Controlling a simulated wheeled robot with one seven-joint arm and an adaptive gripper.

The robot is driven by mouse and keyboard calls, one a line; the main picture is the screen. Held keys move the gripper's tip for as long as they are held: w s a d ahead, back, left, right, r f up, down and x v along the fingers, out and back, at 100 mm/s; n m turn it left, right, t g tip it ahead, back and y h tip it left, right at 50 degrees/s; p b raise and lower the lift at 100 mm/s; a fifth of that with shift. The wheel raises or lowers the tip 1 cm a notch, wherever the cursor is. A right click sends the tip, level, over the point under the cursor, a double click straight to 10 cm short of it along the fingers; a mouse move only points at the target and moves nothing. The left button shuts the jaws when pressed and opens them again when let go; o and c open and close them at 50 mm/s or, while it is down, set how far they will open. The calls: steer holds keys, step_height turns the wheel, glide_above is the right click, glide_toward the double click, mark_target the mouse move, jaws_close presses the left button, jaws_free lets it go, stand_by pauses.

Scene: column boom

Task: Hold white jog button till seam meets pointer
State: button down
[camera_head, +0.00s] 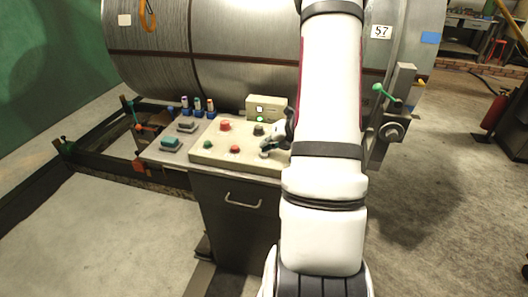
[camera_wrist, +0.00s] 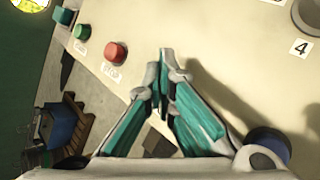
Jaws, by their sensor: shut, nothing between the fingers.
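The control panel (camera_head: 215,157) is a cream box top on a dark cabinet, with red, green and dark buttons. My gripper (camera_head: 266,151) is over its right part; in the wrist view its teal-padded fingers (camera_wrist: 165,55) meet at the tips with nothing between them. The steel drum (camera_head: 240,50) shows a brown lengthwise seam (camera_head: 150,53). A green-tipped bracket (camera_head: 378,88), possibly the pointer, stands right of my arm.
A red button (camera_wrist: 115,52) and a green button (camera_wrist: 80,31) lie left of the fingers. A small box with a green light (camera_head: 266,108) stands at the panel's back. Bottles (camera_head: 197,104) stand to its left. My arm hides part of the drum.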

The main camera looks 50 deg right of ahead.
steer(key=shift+r+p, duration=0.6)
steer(key=shift+r, duration=0.35)
step_height(320, 180, up, 5)
steer(key=p, duration=0.3)
stand_by(0.8)
